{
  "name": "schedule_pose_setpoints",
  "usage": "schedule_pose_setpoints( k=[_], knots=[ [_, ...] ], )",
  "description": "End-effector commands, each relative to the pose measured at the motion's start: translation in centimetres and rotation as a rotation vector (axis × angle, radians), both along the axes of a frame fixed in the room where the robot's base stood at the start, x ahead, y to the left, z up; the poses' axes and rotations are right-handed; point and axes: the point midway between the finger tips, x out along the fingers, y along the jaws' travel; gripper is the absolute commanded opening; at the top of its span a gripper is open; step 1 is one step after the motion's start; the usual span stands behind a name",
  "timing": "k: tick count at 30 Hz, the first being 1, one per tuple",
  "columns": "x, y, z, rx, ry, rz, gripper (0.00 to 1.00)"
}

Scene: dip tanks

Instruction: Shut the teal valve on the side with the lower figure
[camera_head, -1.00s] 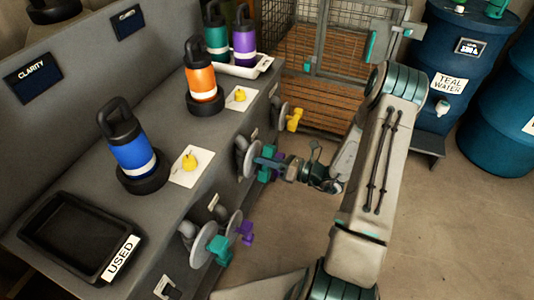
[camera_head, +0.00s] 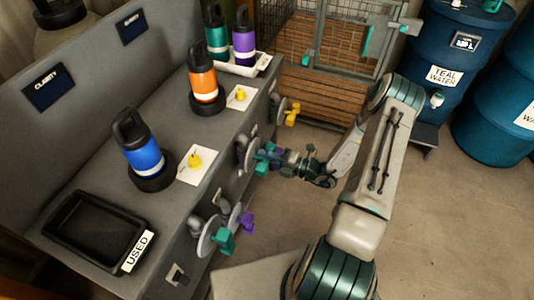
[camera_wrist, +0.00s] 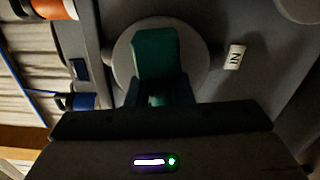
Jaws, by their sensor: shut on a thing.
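My gripper (camera_head: 276,158) is at the front of the grey bench, at the middle group of valves. In the wrist view it is shut on a teal valve handle (camera_wrist: 155,52), which stands in front of a round grey disc (camera_wrist: 190,50). A second teal valve (camera_head: 224,241) sits lower on the bench front, nearer the camera, with a purple valve (camera_head: 246,220) beside it. Purple also shows behind my gripper, partly hidden. Two dark clarity panels, one nearer (camera_head: 48,86) and one farther (camera_head: 131,26), hang on the back wall; I cannot read any figures on them.
A blue bottle (camera_head: 138,150) and an orange bottle (camera_head: 203,82) stand on the bench, near a black tray (camera_head: 70,262) marked USED. A yellow valve (camera_head: 291,112) is farther along. A wire cage and blue barrels (camera_head: 445,95) stand behind. The floor on the right is clear.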

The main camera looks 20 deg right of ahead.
Motion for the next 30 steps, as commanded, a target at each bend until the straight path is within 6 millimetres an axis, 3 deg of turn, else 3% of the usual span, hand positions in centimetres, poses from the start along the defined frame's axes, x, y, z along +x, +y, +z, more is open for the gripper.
schedule_pose_setpoints(
  k=[10, 26, 27, 28, 30],
  knots=[
    [-0.05, -0.04, -0.17, 0.074, 0.105, -0.001, 0.0],
    [-0.04, -0.04, -0.25, 0.085, 0.121, -0.001, 0.0],
    [-0.04, -0.04, -0.25, 0.085, 0.121, -0.001, 0.31],
    [-0.03, -0.05, -0.24, 0.085, 0.121, -0.001, 0.4],
    [-0.03, -0.04, -0.22, 0.085, 0.12, 0.0, 0.42]
  ],
)
